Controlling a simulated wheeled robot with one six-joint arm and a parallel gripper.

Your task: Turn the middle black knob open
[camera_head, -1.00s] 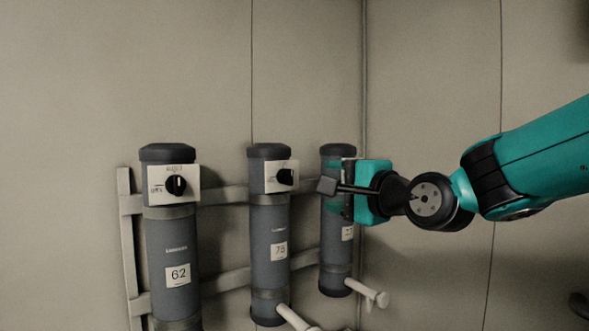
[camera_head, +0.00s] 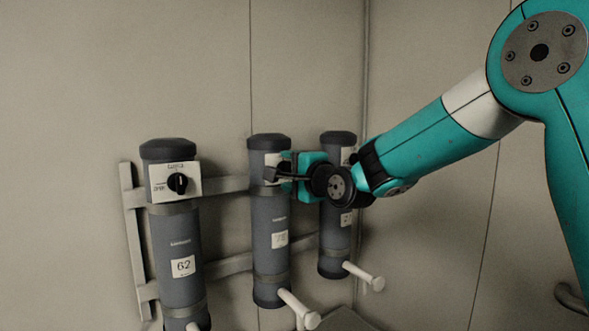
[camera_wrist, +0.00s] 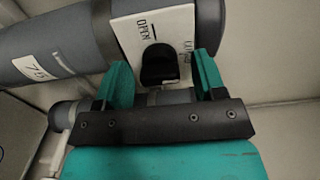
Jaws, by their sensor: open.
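The middle black knob (camera_wrist: 159,66) sits on a white plate (camera_wrist: 146,24) marked OPEN in the wrist view. My gripper (camera_wrist: 160,75) is open, with one teal finger on each side of the knob. I cannot tell whether either finger touches it. In the head view my gripper (camera_head: 277,172) is at the middle cylinder's upper part and hides the knob.
The right cylinder (camera_head: 335,240) stands partly behind my arm. White pegs (camera_head: 300,310) stick out low on the cylinders. A metal rack (camera_head: 134,240) holds them against the wall.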

